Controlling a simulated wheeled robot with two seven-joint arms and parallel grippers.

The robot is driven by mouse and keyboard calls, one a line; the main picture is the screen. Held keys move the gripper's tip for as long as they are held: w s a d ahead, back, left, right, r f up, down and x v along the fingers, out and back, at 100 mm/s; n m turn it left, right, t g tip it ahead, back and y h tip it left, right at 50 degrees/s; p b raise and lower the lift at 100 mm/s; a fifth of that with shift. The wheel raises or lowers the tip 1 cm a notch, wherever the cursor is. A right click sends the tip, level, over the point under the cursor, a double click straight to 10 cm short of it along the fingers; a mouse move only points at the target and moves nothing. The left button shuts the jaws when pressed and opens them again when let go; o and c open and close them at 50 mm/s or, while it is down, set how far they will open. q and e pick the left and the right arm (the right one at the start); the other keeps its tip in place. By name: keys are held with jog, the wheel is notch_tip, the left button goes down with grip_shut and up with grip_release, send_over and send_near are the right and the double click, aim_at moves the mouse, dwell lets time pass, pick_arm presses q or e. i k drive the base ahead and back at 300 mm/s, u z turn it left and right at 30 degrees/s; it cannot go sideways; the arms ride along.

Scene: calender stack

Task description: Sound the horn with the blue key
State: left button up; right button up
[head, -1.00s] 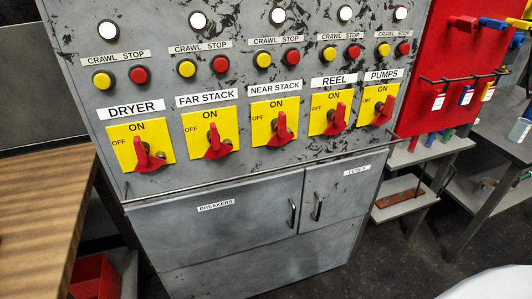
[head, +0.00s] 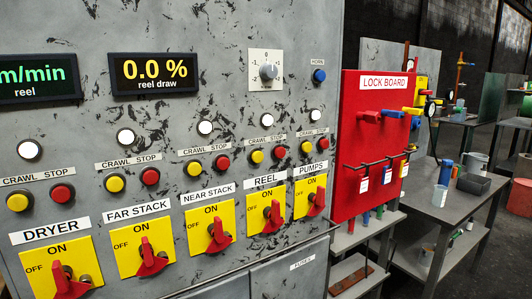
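A round blue button (head: 319,76) sits at the upper right of the grey control panel (head: 215,110) in the head view. A small label (head: 318,61) above it appears to read HORN, though it is tiny. The button is the only blue control that shows on the panel face. It stands right of a grey dial and above the white lamp of the PUMPS column. Neither of my grippers shows in the head view.
Close by are the grey dial (head: 268,72), yellow and red CRAWL and STOP buttons, and red rotary switches. A red lock board (head: 350,130) with protruding coloured locks stands right of the panel. Grey tables (head: 440,208) stand farther right. A thin rail runs below the switches.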

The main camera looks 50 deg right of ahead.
aim_at(320, 75)
jog(key=z, duration=1.75)
